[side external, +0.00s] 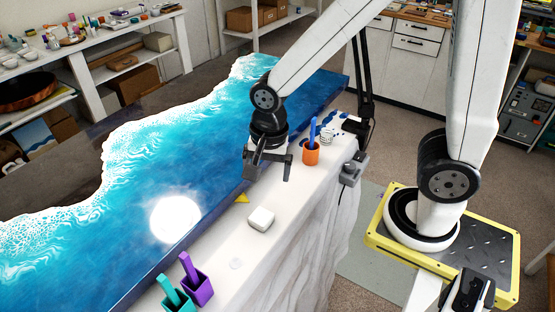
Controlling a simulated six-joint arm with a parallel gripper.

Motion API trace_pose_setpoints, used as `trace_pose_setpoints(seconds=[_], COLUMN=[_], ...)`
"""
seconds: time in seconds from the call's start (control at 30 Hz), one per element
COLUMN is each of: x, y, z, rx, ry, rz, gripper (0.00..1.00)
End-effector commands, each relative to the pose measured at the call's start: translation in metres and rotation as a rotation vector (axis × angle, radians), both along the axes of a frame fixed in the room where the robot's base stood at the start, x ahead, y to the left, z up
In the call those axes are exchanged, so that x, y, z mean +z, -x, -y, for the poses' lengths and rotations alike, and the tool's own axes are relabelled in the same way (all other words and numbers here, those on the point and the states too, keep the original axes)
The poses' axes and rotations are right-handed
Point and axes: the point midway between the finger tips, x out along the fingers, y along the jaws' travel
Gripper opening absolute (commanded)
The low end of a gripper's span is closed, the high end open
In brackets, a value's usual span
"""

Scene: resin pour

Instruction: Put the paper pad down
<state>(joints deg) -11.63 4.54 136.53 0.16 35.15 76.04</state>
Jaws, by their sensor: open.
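My gripper (267,172) is open over the white ledge beside the blue resin slab, with nothing visible between its fingers. A small white block with rounded edges (261,219), which looks like the paper pad, lies flat on the white ledge. It is in front of and below my gripper, apart from the fingers.
An orange cup (311,156) with a blue tool stands right of my gripper. A purple cup (200,291) and a teal cup (177,302) stand at the front. A yellow triangular piece (242,198) lies at the edge of the resin slab (150,180). Bare ledge surrounds the block.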

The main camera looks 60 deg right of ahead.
Motion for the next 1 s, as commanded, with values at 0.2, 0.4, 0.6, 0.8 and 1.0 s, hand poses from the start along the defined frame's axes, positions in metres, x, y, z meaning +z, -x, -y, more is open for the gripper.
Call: trace_pose_setpoints(seconds=[0.2,0.4,0.6,0.8,1.0], x=[-0.004,-0.008,-0.011,-0.013,-0.014], y=[0.003,0.006,0.01,0.013,0.015], z=[0.017,0.031,0.046,0.056,0.061], rx=[0.276,0.533,0.787,0.999,1.103], ry=[0.021,0.056,0.102,0.151,0.177], rz=[0.046,0.087,0.123,0.148,0.156], gripper=[1.0,1.0,1.0,1.0,1.0])
